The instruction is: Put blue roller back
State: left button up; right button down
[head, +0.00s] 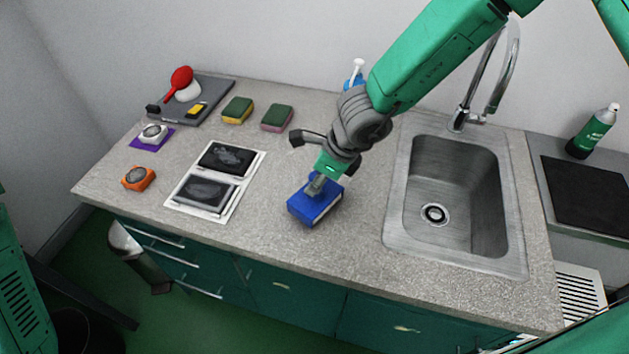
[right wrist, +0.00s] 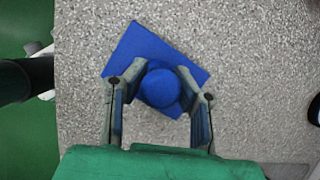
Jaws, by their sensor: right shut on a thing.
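The blue roller (head: 313,207) is a blue block with a pale lower edge and a round knob on top. It is at the middle of the countertop near the front; I cannot tell whether it touches the counter. My right gripper (head: 320,181) points down over it and is shut on its knob. In the right wrist view, the two fingers of the gripper (right wrist: 161,72) stand on either side of the round knob of the blue roller (right wrist: 160,89), whose flat body shows beneath, turned at an angle. My left gripper is not in view.
Left of the roller is a white tray (head: 219,204) with two dark panels. Orange (head: 138,178) and white (head: 153,133) round-topped pieces, two sponges (head: 237,110) and a grey board (head: 219,91) lie farther left and back. A sink (head: 411,213) is at right. Counter around the roller is clear.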

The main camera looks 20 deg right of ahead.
jog(key=shift+s+d+f, duration=0.4)
jog(key=shift+s+f, duration=0.05)
jog(key=shift+f, duration=0.2)
jog(key=c, duration=1.3)
grip_release()
jog(key=shift+w+f, duration=0.1)
jog(key=shift+w, duration=0.35)
jog(key=shift+r, duration=0.3)
jog(key=p+v, duration=0.3)
jog(key=v, duration=1)
jog(key=shift+a, duration=0.25)
jog(key=shift+a, duration=0.1)
